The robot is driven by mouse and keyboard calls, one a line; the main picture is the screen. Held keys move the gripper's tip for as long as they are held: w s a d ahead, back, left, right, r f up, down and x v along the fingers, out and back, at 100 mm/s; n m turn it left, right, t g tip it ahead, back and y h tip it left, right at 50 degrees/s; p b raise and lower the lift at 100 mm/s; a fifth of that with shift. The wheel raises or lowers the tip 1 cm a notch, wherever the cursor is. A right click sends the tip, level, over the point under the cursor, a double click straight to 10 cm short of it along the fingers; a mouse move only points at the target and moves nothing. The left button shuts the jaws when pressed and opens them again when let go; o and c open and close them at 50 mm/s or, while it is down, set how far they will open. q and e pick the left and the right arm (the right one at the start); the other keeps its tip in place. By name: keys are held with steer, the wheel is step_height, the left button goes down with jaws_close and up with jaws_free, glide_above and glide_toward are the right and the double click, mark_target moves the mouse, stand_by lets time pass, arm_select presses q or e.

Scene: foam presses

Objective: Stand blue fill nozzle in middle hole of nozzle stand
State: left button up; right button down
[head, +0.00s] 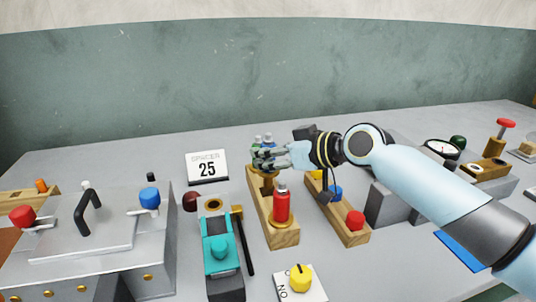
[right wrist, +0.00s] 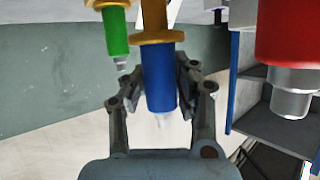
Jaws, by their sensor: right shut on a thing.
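The nozzle stand (head: 284,238) is a long wooden block in the middle of the head view. A red nozzle (head: 282,203) stands upright in its near end. My right gripper (head: 264,156) is over the far half of the stand, shut on the blue fill nozzle (right wrist: 159,80). In the right wrist view, which appears upside down, the blue nozzle has a brass flange and lies between a green nozzle (right wrist: 116,35) and the red nozzle (right wrist: 290,35). It looks upright in line with them. I cannot tell whether it is seated in the middle hole. My left gripper is out of view.
A teal press (head: 221,250) stands just left of the stand, with a black-handled mallet beside it. A second wooden block (head: 345,232) with blue and red knobs is to the right. A calendar sign (head: 207,167) stands behind left. A yellow dial (head: 300,277) is in front.

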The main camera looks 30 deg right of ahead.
mark_target(268, 143)
steer(key=shift+f+b, duration=2.5)
steer(key=shift+f, duration=0.05)
steer(key=c, duration=1)
jaws_free()
steer(key=shift+o, duration=0.2)
step_height(268, 143, up, 10)
steer(key=shift+r, duration=0.1)
